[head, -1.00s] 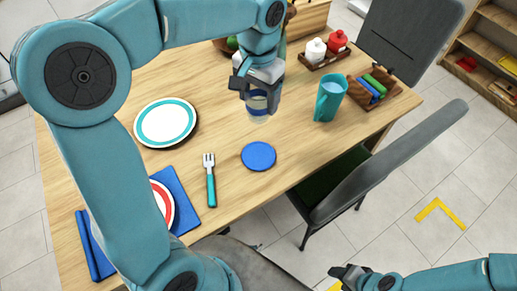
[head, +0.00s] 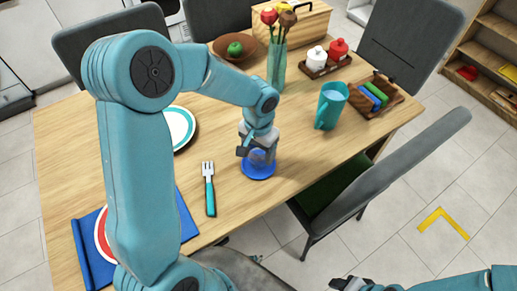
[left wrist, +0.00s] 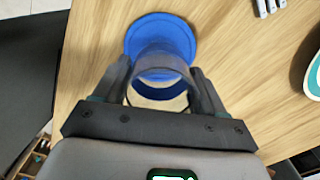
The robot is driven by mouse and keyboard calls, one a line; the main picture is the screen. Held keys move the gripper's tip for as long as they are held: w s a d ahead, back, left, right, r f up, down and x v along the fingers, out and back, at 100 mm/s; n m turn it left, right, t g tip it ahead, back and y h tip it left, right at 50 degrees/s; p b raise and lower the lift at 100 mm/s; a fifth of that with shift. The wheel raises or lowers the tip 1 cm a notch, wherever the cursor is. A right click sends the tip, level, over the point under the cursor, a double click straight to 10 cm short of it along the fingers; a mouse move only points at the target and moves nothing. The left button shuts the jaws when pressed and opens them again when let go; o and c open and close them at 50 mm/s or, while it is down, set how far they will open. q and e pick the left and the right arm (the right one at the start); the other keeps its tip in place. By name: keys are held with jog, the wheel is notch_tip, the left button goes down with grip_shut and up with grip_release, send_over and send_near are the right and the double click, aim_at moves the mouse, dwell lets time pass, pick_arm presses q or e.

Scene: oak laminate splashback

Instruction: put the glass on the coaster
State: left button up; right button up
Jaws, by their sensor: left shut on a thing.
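The clear glass (head: 262,158) stands upright over the blue round coaster (head: 259,174) in the head view. Its base looks to be on or just above the coaster; I cannot tell if they touch. My left gripper (head: 258,146) is shut on the glass from above. In the left wrist view the glass (left wrist: 162,75) is between the two fingers (left wrist: 160,95), with the coaster (left wrist: 160,22) showing beyond and around it. My right gripper (head: 350,282) is at the bottom edge of the head view, away from the table; its jaws are too small to read.
A fork (head: 209,188) lies left of the coaster. A teal mug (head: 331,106) stands to its right, with a flower vase (head: 277,68) behind. A plate (head: 181,127) is partly hidden by my left arm. A chair (head: 375,165) stands at the table's near right edge.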

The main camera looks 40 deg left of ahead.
pick_arm(q)
jog(key=shift+r, duration=0.1)
jog(key=o, duration=1.1)
jog(key=shift+o, duration=0.2)
jog(key=shift+r, duration=0.2)
notch_tip(320, 180, up, 12)
jog(key=shift+f+p, duration=0.15)
jog(key=shift+p, duration=0.2)
jog(key=shift+s+f, duration=0.1)
